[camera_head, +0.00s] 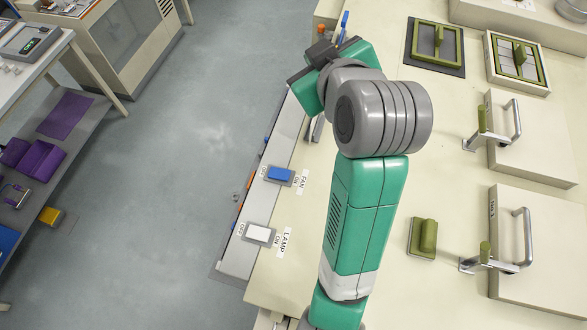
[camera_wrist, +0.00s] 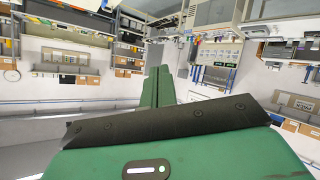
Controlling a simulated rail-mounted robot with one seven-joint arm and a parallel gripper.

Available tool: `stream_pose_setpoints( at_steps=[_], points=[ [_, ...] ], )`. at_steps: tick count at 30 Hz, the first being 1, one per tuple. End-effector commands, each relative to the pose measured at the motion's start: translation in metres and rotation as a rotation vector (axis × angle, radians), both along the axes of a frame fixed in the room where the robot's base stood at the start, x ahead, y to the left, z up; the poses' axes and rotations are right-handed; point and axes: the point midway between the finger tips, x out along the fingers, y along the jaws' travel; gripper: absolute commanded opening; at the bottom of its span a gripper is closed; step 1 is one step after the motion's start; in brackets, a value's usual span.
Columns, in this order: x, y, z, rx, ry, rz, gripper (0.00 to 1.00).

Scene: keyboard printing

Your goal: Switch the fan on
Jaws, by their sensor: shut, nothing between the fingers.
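The fan switch (camera_head: 281,174) is a blue rocker in a grey frame, labelled FAN, with ON and OFF marks, on the left edge of the table in the head view. My gripper shows in the wrist view (camera_wrist: 160,74), its green fingers together with nothing between them. In the head view my wrist is above and to the right of the fan switch in the picture, apart from it, and the fingertips cannot be made out clearly. The wrist view does not show the switch.
A white lamp switch (camera_head: 259,233) sits just below the fan switch in the head view. A green-handled block (camera_head: 423,238) lies right of my arm. Boxes with metal handles (camera_head: 516,238) stand further right. The floor (camera_head: 190,190) left of the table is clear.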

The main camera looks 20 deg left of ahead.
Motion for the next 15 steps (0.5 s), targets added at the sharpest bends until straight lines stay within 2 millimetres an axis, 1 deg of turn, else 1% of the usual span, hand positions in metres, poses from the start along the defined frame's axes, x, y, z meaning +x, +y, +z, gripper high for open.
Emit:
stream_pose_setpoints(
  at_steps=[1,3,6,9,12,15],
  points=[
    [0.0,0.001,-0.04,-0.09,0.116,0.115,0.0],
    [-0.012,0.0,-0.085,-0.198,0.259,0.302,0.0],
    [-0.033,-0.01,-0.124,-0.282,0.4,0.524,0.0],
    [-0.048,-0.019,-0.142,-0.313,0.477,0.668,0.0],
    [-0.055,-0.024,-0.148,-0.321,0.505,0.732,0.0],
    [-0.057,-0.024,-0.149,-0.323,0.509,0.744,0.0]
  ],
)
